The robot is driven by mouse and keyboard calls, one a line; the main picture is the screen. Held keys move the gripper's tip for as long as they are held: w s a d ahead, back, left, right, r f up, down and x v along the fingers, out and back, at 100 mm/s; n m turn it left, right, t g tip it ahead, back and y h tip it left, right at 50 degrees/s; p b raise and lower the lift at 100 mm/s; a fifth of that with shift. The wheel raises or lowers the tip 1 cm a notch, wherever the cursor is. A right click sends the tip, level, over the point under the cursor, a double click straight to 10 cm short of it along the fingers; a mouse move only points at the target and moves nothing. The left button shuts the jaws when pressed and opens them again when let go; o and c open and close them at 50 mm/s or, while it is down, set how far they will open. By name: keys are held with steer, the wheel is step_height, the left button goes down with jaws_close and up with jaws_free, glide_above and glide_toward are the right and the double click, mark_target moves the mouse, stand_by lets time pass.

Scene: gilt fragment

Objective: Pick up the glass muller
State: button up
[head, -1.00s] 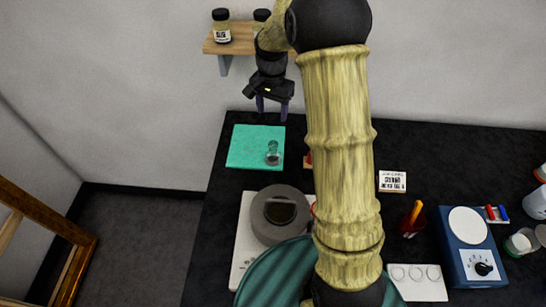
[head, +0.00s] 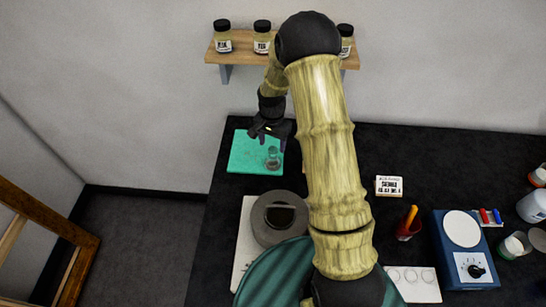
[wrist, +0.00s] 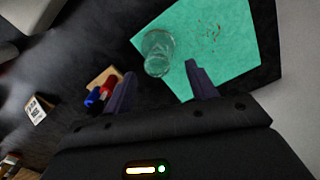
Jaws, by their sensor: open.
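The glass muller (head: 273,158) is a small clear glass piece on the green mat (head: 243,153) at the back left of the dark bench. It also shows in the wrist view (wrist: 158,52), on the mat near its edge. My gripper (head: 268,143) is open and empty, above the mat and close to the muller. In the wrist view its two fingers (wrist: 160,85) point toward the muller, which lies beyond the fingertips and between their lines. I see no contact between fingers and glass.
A dark round device (head: 262,236) on a white base stands in front of the mat. A wooden shelf (head: 240,53) with jars is on the wall behind. In the wrist view, red and blue pens (wrist: 100,94) lie on a small holder beside the left finger.

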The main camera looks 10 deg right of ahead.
mark_target(273, 148)
steer(key=shift+f, duration=0.3)
steer(key=shift+s+f+p, duration=0.15)
steer(key=shift+f+p, duration=0.4)
steer(key=shift+f, duration=0.05)
steer(key=shift+d+f+p, duration=0.1)
steer(key=shift+f+p, duration=0.7)
steer(key=shift+f, duration=1.2)
steer(key=c, duration=1.2)
steer(key=shift+c, duration=0.2)
steer(key=shift+r, duration=0.1)
